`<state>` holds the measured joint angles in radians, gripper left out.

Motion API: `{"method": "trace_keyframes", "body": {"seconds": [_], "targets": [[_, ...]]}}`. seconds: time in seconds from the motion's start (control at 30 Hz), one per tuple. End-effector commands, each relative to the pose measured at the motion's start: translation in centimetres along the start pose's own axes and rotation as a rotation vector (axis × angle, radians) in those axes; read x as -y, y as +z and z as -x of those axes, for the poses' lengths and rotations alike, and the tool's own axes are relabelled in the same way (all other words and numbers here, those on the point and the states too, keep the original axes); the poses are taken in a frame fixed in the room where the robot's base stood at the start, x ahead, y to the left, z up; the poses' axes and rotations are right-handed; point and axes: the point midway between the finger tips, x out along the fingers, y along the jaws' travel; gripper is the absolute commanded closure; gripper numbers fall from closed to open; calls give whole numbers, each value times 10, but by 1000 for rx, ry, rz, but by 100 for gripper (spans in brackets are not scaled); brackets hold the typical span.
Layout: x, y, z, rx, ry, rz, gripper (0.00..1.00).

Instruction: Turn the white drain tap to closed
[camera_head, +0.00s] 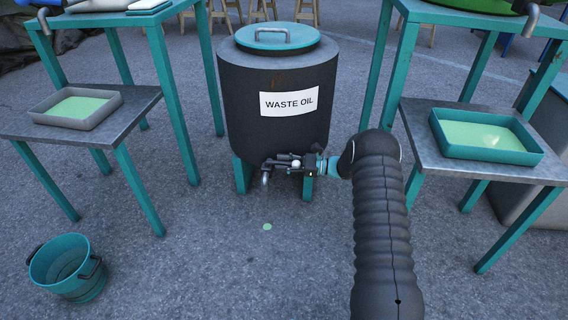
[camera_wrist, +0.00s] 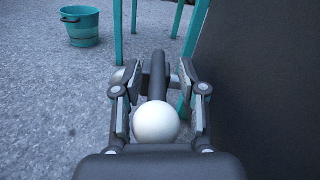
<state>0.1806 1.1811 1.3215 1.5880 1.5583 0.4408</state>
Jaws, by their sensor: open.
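The drain tap sits low on the front of the dark waste oil drum (camera_head: 275,130). Its grey spout (camera_head: 265,178) points down. A white ball knob (camera_wrist: 156,123) on a dark lever (camera_wrist: 157,75) shows in the wrist view, and a small white part of it shows in the head view (camera_head: 296,162). My gripper (camera_head: 297,163) reaches the tap from the right. In the wrist view my gripper (camera_wrist: 160,82) is open, with one finger on each side of the knob and lever. I cannot tell whether either finger touches them. The tap's far end is partly hidden.
A teal bucket (camera_head: 68,262) stands on the ground at the front left, away from the spout. A green spot (camera_head: 267,227) lies on the pavement below the tap. Metal-topped tables with a grey tray (camera_head: 52,122) and a teal tray (camera_head: 437,128) flank the drum.

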Motion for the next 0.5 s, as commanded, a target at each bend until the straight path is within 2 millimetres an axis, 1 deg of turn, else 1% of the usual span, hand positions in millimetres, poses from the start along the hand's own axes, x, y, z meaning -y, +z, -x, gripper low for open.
{"method": "trace_keyframes", "body": {"seconds": [0.13, 0.27, 0.5], "targets": [[0, 0, 4, 0, -1, -1, 59], [0, -1, 20, -1, -2, -1, 59], [1, -1, 69, -1, -6, -1, 59]]}}
